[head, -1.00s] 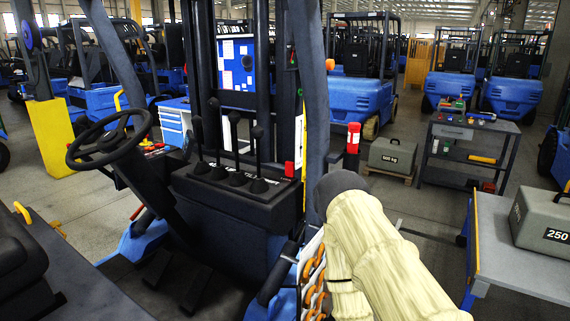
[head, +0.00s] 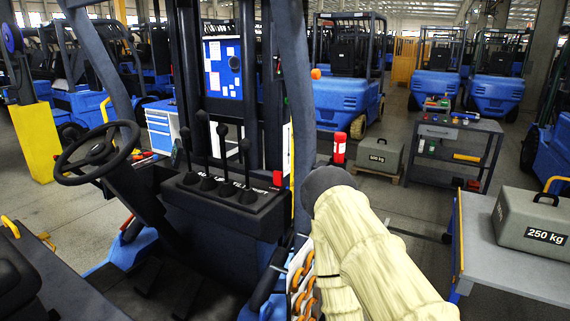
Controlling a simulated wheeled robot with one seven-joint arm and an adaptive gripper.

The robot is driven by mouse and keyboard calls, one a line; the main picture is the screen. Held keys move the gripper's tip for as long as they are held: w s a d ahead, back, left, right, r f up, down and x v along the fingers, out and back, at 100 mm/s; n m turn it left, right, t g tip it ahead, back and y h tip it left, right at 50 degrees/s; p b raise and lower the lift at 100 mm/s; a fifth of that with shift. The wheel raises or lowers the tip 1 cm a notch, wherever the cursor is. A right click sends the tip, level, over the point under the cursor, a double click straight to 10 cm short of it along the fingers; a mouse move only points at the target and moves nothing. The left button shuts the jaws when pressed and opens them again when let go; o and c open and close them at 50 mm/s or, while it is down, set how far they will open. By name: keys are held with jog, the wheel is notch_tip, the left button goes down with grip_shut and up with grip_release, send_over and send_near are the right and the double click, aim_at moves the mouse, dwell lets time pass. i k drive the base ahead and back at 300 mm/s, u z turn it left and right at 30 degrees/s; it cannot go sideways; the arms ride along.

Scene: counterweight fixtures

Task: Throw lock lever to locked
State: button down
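Several black levers (head: 224,150) with round knobs stand upright on the dark console (head: 222,205) of a blue forklift in the head view. White lettering on the console is only partly readable. A small red part (head: 278,179) sits at the console's right end. I cannot tell which part is the lock lever, or its position. My cream-sleeved arm with a dark rounded joint comes in from the lower right, to the right of the console. My gripper is not in view; its fingers do not show.
A steering wheel (head: 97,153) is left of the console. A white panel with orange rings (head: 303,285) is beside my arm. A grey 250 kg weight (head: 535,222) sits on a bench (head: 500,268) at right. A tool cart (head: 455,160) and another weight (head: 380,155) stand behind.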

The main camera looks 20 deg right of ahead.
aim_at(277, 176)
jog(key=u, duration=0.05)
jog(key=k, duration=0.55)
jog(key=z, duration=0.55)
jog(key=i, duration=1.5)
jog(key=u, duration=0.5)
